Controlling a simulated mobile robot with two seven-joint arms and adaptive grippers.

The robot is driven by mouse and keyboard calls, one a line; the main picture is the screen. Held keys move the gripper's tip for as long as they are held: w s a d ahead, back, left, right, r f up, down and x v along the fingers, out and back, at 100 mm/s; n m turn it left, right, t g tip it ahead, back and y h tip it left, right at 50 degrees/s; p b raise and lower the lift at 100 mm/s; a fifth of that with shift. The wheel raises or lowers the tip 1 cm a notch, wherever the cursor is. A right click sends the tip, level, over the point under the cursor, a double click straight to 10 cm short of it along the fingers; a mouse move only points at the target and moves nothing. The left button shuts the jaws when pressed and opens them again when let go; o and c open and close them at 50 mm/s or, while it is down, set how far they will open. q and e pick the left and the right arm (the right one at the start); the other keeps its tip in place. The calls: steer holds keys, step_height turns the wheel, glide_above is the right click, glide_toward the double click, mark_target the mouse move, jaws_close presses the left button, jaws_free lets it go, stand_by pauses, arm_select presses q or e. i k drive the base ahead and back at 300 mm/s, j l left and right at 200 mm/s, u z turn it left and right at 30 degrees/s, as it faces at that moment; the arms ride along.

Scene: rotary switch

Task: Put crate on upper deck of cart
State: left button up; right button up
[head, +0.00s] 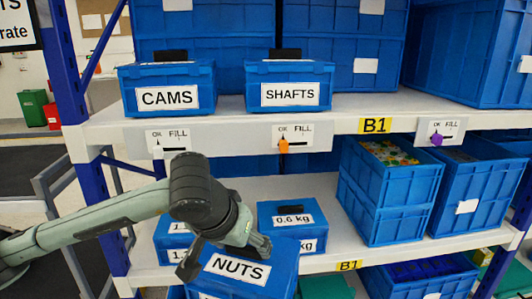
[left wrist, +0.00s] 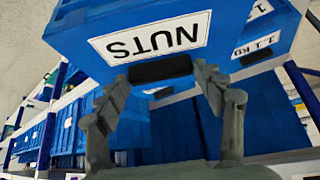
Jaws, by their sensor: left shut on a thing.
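A blue crate labelled NUTS (head: 278,275) hangs from my left gripper (head: 225,256) in the head view, in front of the shelf's lower level. In the left wrist view the crate (left wrist: 230,48) fills the top, its label upside down. My left gripper (left wrist: 167,76) is shut on the black handle (left wrist: 160,68) at the crate's front, one finger at each side. The crate's bottom is cut off by the head view's edge. A grey tubular frame (head: 47,190) at the left may be part of the cart; no deck is clearly visible. My right gripper is not in view.
The shelf's upper board (head: 345,108) carries the CAMS crate (head: 190,77) and SHAFTS crate (head: 320,75), with dials on its front edge. Small weight-marked crates (head: 290,212) stand behind the held crate. A blue post (head: 65,70) stands between the shelf and the grey frame.

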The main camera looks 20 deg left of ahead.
mark_target(25, 171)
steer(key=k+j, duration=0.15)
steer(key=j, duration=0.3)
steer(key=k+j, duration=0.15)
steer(key=j, duration=0.3)
steer(key=k+j+z, duration=0.1)
steer(key=j, duration=0.35)
steer(key=k+j, duration=0.2)
steer(key=j, duration=0.25)
steer(key=k+j, duration=0.15)
steer(key=j, duration=0.3)
steer(key=k+j+z, duration=0.1)
steer(key=j, duration=0.35)
steer(key=k+j, duration=0.25)
steer(key=j, duration=0.2)
steer(key=k+j, duration=0.15)
steer(key=j, duration=0.25)
